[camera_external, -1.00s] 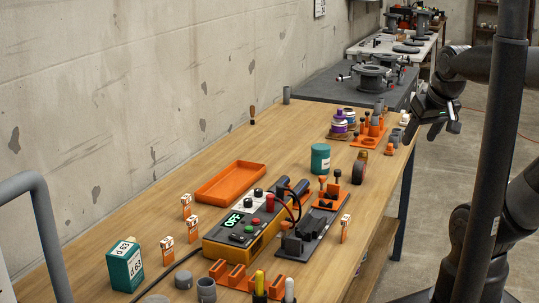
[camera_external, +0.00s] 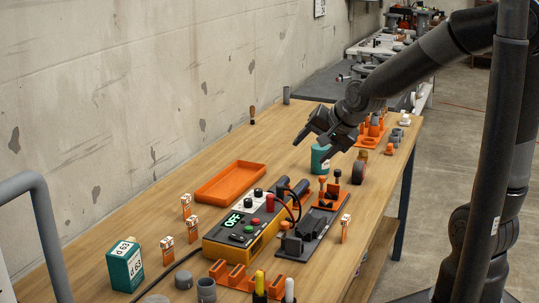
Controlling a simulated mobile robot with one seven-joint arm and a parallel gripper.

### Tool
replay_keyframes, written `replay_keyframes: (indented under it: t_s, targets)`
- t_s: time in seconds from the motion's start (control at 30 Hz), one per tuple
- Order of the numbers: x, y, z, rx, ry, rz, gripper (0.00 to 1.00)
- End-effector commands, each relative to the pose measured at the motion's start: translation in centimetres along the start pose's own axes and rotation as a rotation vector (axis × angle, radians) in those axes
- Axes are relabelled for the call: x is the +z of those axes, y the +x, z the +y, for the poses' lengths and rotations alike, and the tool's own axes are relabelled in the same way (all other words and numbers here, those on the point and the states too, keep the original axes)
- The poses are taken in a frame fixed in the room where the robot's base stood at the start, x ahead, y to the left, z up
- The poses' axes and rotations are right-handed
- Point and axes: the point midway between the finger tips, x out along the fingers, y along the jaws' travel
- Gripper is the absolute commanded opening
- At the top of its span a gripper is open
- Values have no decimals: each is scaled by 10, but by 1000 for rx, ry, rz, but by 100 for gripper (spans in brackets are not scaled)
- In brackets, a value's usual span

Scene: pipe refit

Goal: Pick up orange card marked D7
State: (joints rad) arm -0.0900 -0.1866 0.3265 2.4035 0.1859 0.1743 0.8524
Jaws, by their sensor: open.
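Several small orange cards with white tops stand upright on the wooden table. One card (camera_external: 186,205) is at the back left, one (camera_external: 193,229) just in front of it, one (camera_external: 167,250) nearer the teal box, and one (camera_external: 345,228) at the right edge beyond the power unit. Their markings are too small to read, so I cannot tell which is D7. My gripper (camera_external: 312,147) is open and empty, above the table beside the teal cylinder, which it partly hides. It is well apart from all the cards.
A teal box (camera_external: 125,266) stands at the front left. An orange tray (camera_external: 231,182) lies behind the yellow power unit (camera_external: 240,241), whose display reads OFF. Cables and black fixtures (camera_external: 302,240) sit to its right. The table's far left is clear.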

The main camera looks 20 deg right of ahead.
Motion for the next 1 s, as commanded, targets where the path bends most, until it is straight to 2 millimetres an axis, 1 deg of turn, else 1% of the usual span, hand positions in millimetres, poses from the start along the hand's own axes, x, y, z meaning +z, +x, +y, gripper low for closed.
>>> replay_keyframes:
  t_s: [0.03, 0.17, 0.2, 0.37, 0.5, 0.7, 0.9, 1.0]
  targets:
    - [11, 17, -10, -24, 57, -18, 58]
    - [38, 53, -36, -101, 240, -54, 58]
    - [48, 63, -44, -122, 299, -69, 58]
    - [88, 99, -71, -200, 551, -137, 58]
    - [125, 125, -90, -254, 790, -207, 58]
    - [178, 153, -109, -301, 1157, -313, 58]
    - [226, 171, -118, -317, 1542, -407, 58]
    - [244, 176, -120, -320, 1710, -440, 58]
